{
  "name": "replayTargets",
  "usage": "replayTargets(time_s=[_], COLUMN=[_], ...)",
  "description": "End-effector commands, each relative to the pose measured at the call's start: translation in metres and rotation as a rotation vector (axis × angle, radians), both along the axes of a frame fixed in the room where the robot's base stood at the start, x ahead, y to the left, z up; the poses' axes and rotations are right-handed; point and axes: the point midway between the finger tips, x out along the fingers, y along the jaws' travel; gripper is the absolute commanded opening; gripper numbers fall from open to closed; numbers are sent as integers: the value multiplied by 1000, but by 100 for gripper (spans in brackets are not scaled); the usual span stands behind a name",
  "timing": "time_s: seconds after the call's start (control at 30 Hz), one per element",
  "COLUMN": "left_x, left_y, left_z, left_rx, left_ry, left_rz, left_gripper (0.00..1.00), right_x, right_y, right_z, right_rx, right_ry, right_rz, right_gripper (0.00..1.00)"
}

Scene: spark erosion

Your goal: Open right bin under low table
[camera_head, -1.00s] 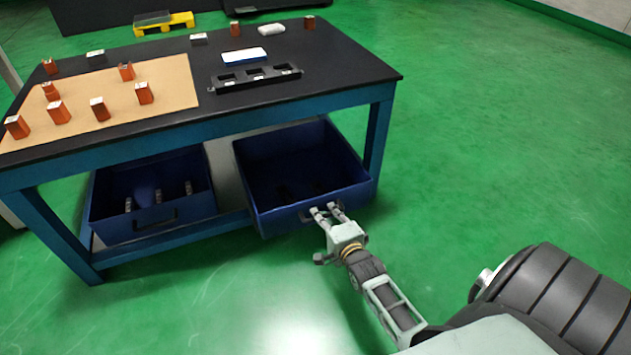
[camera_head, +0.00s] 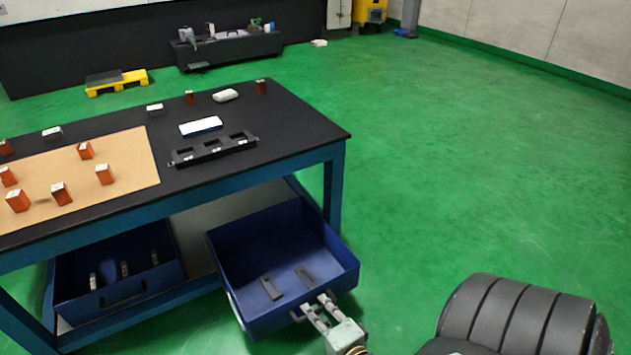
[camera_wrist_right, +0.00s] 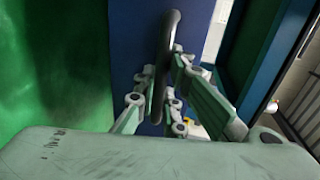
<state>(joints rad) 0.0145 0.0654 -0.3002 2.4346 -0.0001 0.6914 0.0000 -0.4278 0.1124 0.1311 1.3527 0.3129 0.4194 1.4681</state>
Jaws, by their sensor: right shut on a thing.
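The right bin (camera_head: 335,249) is a blue open-topped drawer under the low table (camera_head: 262,158). It is pulled well out past the table's front edge, and two dark flat pieces (camera_head: 272,287) lie on its floor. My right gripper (camera_head: 316,302) is at the bin's front and is shut on its dark handle. In the right wrist view the handle (camera_wrist_right: 171,60) stands between the fingers, against the blue front (camera_wrist_right: 138,50). My left gripper is not in view.
The left bin (camera_head: 165,283) sits beside it with several small pieces inside. The tabletop carries a tan board (camera_head: 130,165), orange blocks (camera_head: 61,193) and a black holder (camera_head: 214,150). Green floor (camera_head: 450,180) is clear to the right. A yellow pallet (camera_head: 118,83) stands behind.

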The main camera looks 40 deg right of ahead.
Motion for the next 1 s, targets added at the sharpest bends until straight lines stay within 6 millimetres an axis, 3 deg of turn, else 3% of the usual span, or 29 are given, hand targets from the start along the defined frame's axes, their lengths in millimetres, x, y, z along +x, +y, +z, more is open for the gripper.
replayTargets(time_s=[0.2, 0.23, 0.47, 0.77, 1.0], left_x=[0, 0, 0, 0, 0], left_y=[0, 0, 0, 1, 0], left_z=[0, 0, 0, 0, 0], left_rx=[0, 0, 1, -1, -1], left_ry=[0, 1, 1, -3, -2], left_rz=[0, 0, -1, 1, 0], left_gripper=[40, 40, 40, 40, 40], right_x=[-1, -1, 0, -1, -32], right_y=[2, 2, 1, 1, 8], right_z=[-2, -2, -1, 0, 5], right_rx=[2, 2, 1, 1, 3], right_ry=[5, 5, 3, 2, 6], right_rz=[3, 3, 2, 1, 1], right_gripper=[0, 10, 29, 29, 29])
